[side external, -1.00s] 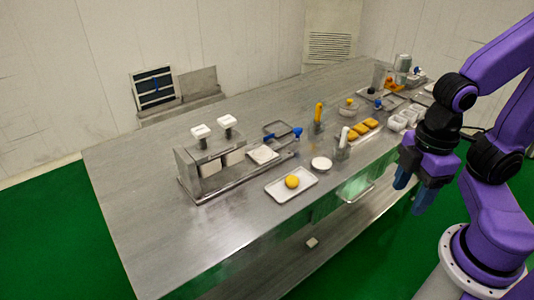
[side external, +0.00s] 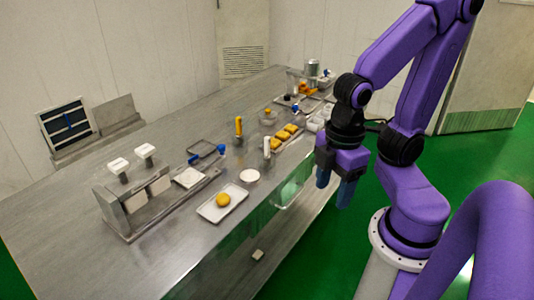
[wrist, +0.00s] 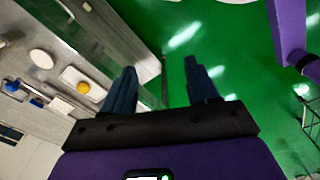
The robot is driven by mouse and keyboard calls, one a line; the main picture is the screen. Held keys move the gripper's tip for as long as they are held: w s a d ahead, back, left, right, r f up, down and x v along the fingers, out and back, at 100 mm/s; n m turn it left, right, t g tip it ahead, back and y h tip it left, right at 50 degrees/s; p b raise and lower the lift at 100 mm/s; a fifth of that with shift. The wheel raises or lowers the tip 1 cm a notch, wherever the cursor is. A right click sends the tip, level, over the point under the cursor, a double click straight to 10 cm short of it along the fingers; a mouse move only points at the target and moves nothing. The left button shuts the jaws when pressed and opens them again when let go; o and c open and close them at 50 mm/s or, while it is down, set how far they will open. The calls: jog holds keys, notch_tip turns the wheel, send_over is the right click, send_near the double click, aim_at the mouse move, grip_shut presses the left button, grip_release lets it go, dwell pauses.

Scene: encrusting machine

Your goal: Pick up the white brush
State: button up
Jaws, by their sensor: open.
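A white-handled upright tool, which looks like the white brush (side external: 267,145), stands in a small clear container near the table's front edge in the side view. A yellow-handled one (side external: 238,126) stands in a similar container behind it, to the left. My gripper (side external: 334,187) is open and empty, pointing down beyond the table's front edge, to the right of the white brush and apart from it. I cannot make out the white brush clearly in the wrist view.
A tray with a yellow ball (side external: 223,200) and a white round dish (side external: 250,175) lie left of the brush. Yellow blocks (side external: 284,134) on a tray and white cups lie to its right. A metal stand (side external: 135,205) is at the left. The table's front left is clear.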

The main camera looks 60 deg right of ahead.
jog(key=shift+c, duration=0.6)
